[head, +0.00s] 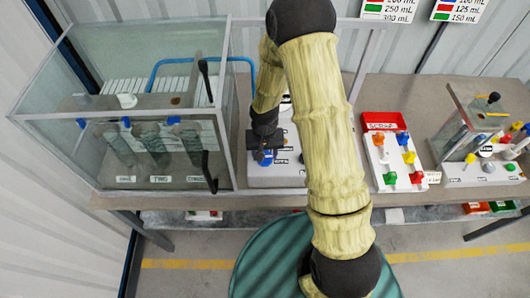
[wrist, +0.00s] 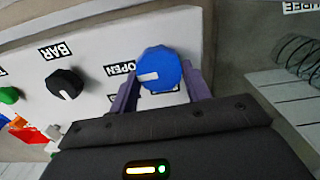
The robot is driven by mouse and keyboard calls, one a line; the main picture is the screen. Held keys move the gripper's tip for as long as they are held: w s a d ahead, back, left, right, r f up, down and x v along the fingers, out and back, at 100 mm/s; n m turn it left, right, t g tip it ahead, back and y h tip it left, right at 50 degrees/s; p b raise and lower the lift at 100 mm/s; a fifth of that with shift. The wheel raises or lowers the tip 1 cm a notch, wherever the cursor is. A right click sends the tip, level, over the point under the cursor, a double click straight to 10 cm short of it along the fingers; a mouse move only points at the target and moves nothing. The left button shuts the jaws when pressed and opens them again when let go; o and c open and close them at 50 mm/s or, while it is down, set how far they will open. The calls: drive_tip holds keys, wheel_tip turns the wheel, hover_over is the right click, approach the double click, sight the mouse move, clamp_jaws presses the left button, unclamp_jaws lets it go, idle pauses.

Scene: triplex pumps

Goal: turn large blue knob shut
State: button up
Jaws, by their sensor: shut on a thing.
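The large blue knob (wrist: 160,70) is in the middle of the wrist view, on a white panel (wrist: 105,30). It has a white pointer mark on its lower left side, towards the OPEN label (wrist: 120,68). My gripper (wrist: 162,92) is shut on the knob, with one purple finger on each side. In the head view my gripper (head: 266,154) is at the left part of the white panel (head: 275,178). There the blue knob (head: 265,158) shows only in part, behind my gripper.
A black knob (wrist: 65,83) with a BAR label and a green knob (wrist: 8,95) are on the same panel. A glass case (head: 150,150) stands close on the left. A white board with coloured knobs (head: 392,160) is on the right.

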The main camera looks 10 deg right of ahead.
drive_tip(key=shift+n, duration=0.3)
drive_tip(key=n, duration=0.3)
drive_tip(key=shift+a+n+b, duration=0.1)
drive_tip(key=shift+n+b, duration=0.2)
drive_tip(key=shift+b, duration=0.05)
drive_tip(key=n, duration=0.4)
drive_tip(key=shift+a, duration=0.1)
drive_tip(key=n, duration=0.5)
drive_tip(key=shift+s+r, duration=0.1)
drive_tip(key=n+p, duration=0.1)
drive_tip(key=n, duration=0.3)
drive_tip(key=shift+a, duration=0.1)
drive_tip(key=shift+n, duration=0.3)
drive_tip(key=o, duration=1)
drive_tip(key=shift+s, duration=0.1)
